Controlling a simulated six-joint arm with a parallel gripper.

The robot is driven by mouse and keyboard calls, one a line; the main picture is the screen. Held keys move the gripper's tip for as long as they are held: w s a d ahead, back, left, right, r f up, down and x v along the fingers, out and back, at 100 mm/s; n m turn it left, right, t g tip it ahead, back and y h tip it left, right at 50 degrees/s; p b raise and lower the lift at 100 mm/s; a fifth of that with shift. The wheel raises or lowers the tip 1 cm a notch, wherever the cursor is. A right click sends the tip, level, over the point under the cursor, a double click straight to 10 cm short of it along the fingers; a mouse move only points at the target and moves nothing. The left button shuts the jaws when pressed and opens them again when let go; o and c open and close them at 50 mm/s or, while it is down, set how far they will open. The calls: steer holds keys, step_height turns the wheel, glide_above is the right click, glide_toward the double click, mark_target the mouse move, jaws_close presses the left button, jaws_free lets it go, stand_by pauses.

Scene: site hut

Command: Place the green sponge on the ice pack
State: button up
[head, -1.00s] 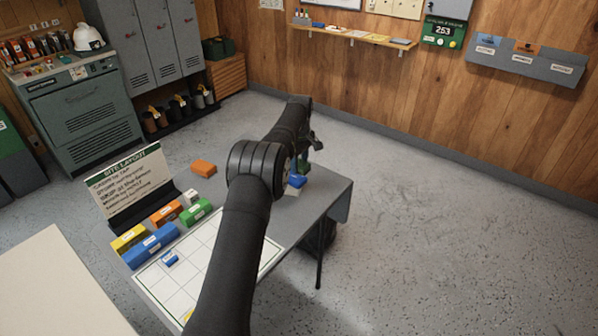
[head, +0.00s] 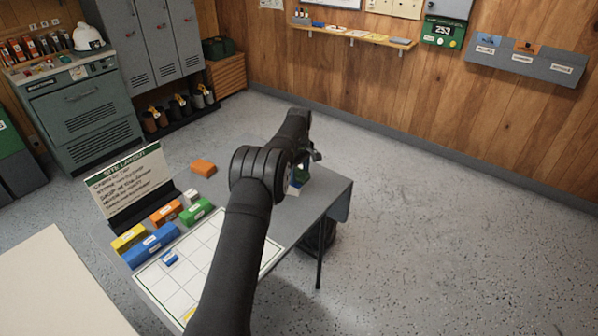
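My arm reaches over the grey table, and my gripper (head: 308,160) is above its far right part. The fingers are mostly hidden by the arm, so I cannot tell whether they are open or shut. A dark green item (head: 301,175), perhaps the green sponge, shows just below the gripper. I cannot tell whether it is held. A small blue and white item (head: 293,187), perhaps the ice pack, shows partly beside the arm, close to the green item. Whether those two touch is unclear.
The grey table (head: 335,190) holds a site layout sign (head: 128,183), an orange block (head: 203,168), a labelled green block (head: 196,211), a long blue block (head: 150,246), a yellow block (head: 128,238) and a white grid sheet (head: 180,290). The table's right end looks bare.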

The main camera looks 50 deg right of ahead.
mark_target(299, 172)
step_height(299, 172, up, 12)
steer(key=shift+r, duration=0.15)
stand_by(0.5)
steer(key=shift+f, duration=4.1)
steer(key=shift+f, duration=0.1)
